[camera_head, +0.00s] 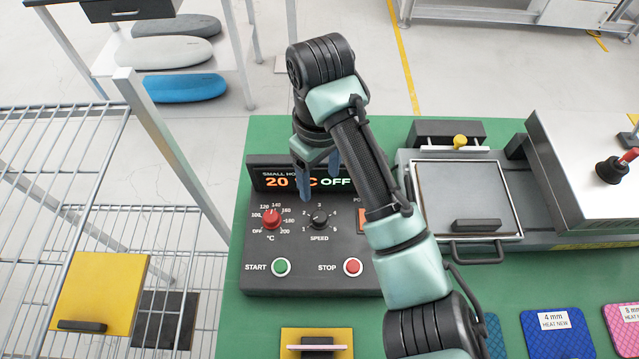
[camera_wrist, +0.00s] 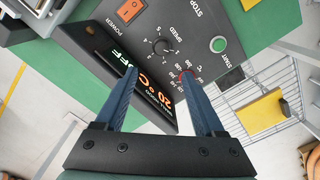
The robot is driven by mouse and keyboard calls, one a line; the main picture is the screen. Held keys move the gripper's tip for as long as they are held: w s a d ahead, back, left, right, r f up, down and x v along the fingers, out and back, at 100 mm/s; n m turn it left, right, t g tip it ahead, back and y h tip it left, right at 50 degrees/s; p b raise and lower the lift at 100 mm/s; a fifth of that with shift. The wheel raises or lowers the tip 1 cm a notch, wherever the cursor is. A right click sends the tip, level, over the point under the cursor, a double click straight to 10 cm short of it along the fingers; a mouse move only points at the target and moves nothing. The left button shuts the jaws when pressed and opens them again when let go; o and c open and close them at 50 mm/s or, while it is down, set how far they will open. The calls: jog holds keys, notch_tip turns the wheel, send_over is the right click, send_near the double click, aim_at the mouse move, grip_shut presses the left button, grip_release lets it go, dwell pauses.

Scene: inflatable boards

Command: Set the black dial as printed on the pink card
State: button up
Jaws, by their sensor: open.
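The black dial (camera_head: 320,219), labelled SPEED with marks from 1 to 5, is on the dark control box (camera_head: 312,285); its exact pointer setting is too small to tell. It also shows in the wrist view (camera_wrist: 161,46). The pink card (camera_head: 624,328) is cut off at the right edge; its label shows "8 mm" and part of "HEAT", and no speed is legible. My gripper (camera_head: 320,182) is open and empty above the box, in front of its display. In the wrist view the fingertips (camera_wrist: 159,74) are short of the black dial, one overlapping the red dial (camera_wrist: 187,78).
The red temperature dial (camera_head: 271,219) is left of the black one. The green START (camera_head: 281,267) and red STOP (camera_head: 353,267) buttons are below. The display reads 20 °C OFF. A press (camera_head: 468,200) stands right. A blue 4 mm card (camera_head: 556,332) lies front right.

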aim_at(320, 216)
jog(key=f+b, duration=0.1)
jog(key=f, duration=0.7)
jog(key=f+b, duration=0.1)
jog(key=f, duration=0.3)
jog(key=shift+s+f+b, duration=0.3)
grip_shut()
